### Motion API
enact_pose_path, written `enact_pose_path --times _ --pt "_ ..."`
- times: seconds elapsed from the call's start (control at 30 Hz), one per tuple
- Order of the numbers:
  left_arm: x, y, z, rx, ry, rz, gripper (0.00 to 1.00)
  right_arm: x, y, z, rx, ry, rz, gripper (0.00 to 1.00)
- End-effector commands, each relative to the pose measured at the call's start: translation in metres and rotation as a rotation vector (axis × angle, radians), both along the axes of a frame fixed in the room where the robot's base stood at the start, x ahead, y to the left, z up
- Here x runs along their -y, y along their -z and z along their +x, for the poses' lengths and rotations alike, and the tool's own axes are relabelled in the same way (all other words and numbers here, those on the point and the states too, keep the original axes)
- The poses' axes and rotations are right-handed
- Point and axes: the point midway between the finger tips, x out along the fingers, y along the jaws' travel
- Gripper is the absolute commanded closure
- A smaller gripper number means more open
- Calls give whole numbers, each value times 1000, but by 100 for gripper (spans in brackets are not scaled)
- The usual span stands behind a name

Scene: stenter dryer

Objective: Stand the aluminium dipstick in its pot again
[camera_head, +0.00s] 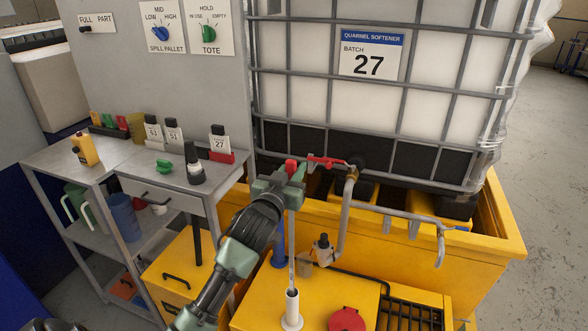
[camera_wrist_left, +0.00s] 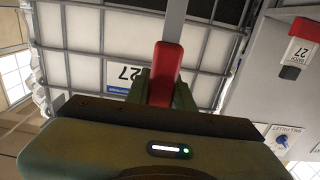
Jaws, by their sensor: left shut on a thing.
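The dipstick is a slim grey bar (camera_head: 292,240) with a red grip (camera_wrist_left: 165,72) at its top. My left gripper (camera_head: 294,177) is shut on the red grip and holds the dipstick upright, its bar hanging down. The grip's red end shows between the fingers in the left wrist view. The pot (camera_head: 292,314) is a narrow white tube with a round foot, standing on the yellow box top. The bar's lower end meets the pot's mouth in the head view; how deep it sits inside, I cannot tell. My right gripper is not in view.
A caged tote (camera_head: 372,62) stands on a yellow spill pallet (camera_head: 490,262) behind the gripper. A red-handled valve (camera_head: 326,161) and pipe are close right of it. A red cap (camera_head: 347,320) is beside the pot. A grey bench (camera_head: 60,152) with bottles is left.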

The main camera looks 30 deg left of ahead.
Motion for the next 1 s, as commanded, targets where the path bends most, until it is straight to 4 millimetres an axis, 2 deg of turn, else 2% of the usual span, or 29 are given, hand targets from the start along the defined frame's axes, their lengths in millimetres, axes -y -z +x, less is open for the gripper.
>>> enact_pose_path --times 1.0 --pt "0 15 0 1 0 0 100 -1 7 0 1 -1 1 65"
